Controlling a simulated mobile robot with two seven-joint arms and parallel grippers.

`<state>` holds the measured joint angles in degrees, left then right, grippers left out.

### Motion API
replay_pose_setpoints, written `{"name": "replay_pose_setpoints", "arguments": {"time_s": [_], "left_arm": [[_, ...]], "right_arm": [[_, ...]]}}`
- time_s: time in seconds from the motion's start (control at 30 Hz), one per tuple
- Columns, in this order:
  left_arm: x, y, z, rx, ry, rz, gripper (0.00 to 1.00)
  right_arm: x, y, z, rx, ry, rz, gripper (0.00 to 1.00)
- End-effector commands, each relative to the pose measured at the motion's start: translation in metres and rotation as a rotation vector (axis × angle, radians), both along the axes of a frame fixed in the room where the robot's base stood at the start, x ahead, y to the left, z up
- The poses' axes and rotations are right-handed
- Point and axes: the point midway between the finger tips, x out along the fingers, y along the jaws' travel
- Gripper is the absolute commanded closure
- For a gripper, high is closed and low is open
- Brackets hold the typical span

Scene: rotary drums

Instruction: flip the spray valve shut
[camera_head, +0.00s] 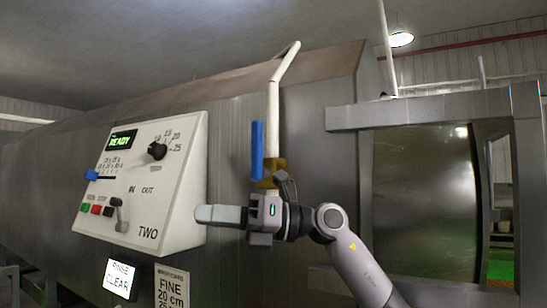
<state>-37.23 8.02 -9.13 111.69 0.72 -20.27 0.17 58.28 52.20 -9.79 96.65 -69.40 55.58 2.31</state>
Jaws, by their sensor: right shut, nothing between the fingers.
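The spray valve has a blue lever (257,150) and a brass-coloured body (271,171) on a white pipe (273,110) that runs down the drum's side. The blue lever stands upright, in line with the pipe. My right gripper (204,214) is shut and empty. Its fingers point left, below the lever and by the right edge of the control panel; I cannot tell whether they touch the panel. My right wrist covers the lower pipe. My left gripper is not in view.
The white control panel (170,228), marked TWO, has a lit READY display (122,141), a black knob (157,151), buttons and an IN/OUT lever (119,212). Below hang a RINSE CLEAR sign (119,279) and a FINE 20 cm plate (172,288). A steel-framed opening (365,150) stands at right.

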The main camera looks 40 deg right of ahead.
Motion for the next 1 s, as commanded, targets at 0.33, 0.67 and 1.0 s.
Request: {"name": "replay_pose_setpoints", "arguments": {"time_s": [0.33, 0.67, 1.0], "left_arm": [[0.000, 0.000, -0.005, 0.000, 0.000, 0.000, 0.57], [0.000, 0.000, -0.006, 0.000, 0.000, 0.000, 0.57], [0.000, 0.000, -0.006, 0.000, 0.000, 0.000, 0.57]], "right_arm": [[-0.077, -0.120, 0.114, -0.379, -0.189, -0.446, 1.00], [-0.128, -0.177, 0.145, -0.442, -0.196, -0.656, 1.00], [-0.130, -0.178, 0.146, -0.442, -0.196, -0.664, 1.00]]}}
